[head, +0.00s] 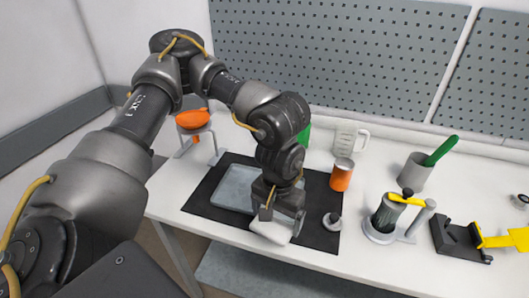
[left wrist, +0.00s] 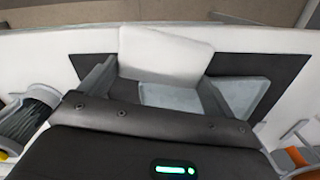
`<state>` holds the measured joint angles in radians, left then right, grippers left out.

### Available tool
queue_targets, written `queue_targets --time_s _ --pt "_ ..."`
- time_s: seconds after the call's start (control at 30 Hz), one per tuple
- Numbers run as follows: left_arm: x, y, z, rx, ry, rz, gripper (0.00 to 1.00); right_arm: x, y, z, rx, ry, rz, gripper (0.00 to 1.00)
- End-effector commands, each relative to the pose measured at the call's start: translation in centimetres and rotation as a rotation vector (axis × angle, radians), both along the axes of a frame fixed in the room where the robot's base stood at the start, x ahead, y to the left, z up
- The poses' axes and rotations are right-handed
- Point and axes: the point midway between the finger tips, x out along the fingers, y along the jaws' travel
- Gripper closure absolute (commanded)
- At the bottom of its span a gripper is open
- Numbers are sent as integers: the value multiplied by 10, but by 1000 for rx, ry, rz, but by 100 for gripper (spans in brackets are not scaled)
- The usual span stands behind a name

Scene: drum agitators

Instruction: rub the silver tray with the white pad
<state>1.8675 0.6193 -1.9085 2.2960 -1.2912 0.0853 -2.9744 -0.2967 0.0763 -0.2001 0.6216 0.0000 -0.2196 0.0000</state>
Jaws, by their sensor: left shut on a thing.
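The silver tray (head: 237,187) lies on a black mat (head: 200,205) on the white table. It also shows in the left wrist view (left wrist: 172,95), partly hidden behind my gripper. My left gripper (head: 277,218) is shut on the white pad (head: 268,232), which it holds over the front right corner area of the tray and mat. In the left wrist view the pad (left wrist: 163,52) sits tilted between the fingers. I cannot tell whether the pad touches the tray or mat. My right gripper is not in view.
A small grey knobbed object (head: 332,220) stands at the mat's right edge. An orange can (head: 342,174), a clear measuring jug (head: 350,138), a grey cup with a green handle (head: 414,172) and a cylinder device (head: 386,218) stand to the right.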

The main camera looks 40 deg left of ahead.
Motion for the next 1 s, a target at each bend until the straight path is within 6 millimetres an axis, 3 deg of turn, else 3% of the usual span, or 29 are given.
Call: queue_targets --time_s 0.17,0.3,0.5,0.67,1.0 --pt "53 42 15 3 14 282 28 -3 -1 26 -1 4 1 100" --pt "89 95 20 3 12 512 28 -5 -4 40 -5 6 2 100" --pt "115 154 23 3 -8 715 28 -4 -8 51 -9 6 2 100" --pt "120 171 24 4 -14 767 28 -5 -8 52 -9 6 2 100" --pt "120 173 14 4 -15 770 28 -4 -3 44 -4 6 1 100"
